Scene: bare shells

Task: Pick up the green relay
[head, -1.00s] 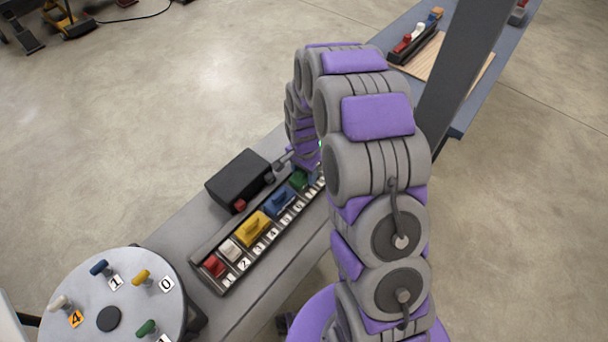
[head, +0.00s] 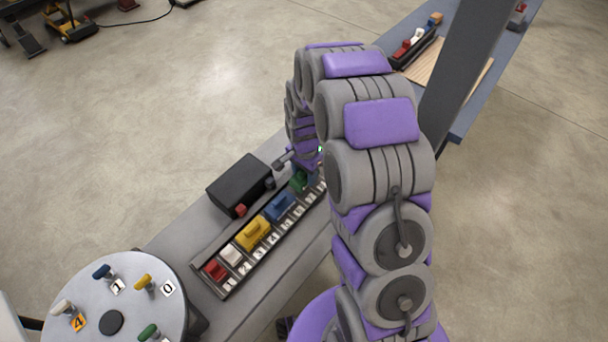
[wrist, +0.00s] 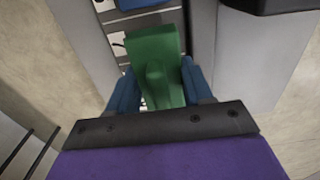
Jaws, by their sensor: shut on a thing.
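The green relay (wrist: 153,55) fills the middle of the wrist view, between the two blue fingers of my gripper (wrist: 160,88). The fingers are shut on its raised grip from both sides. In the head view the green relay (head: 299,181) shows at the far end of the numbered rail (head: 227,285), just below my gripper, which is mostly hidden by my arm. It is at or just above the rail; I cannot tell whether its base is clear of it.
Blue (head: 278,206), yellow (head: 254,233), white (head: 231,254) and red (head: 214,270) modules sit in the rail. A black box (head: 239,184) stands close behind it. A round dial table (head: 112,290) with coloured pegs is at lower left.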

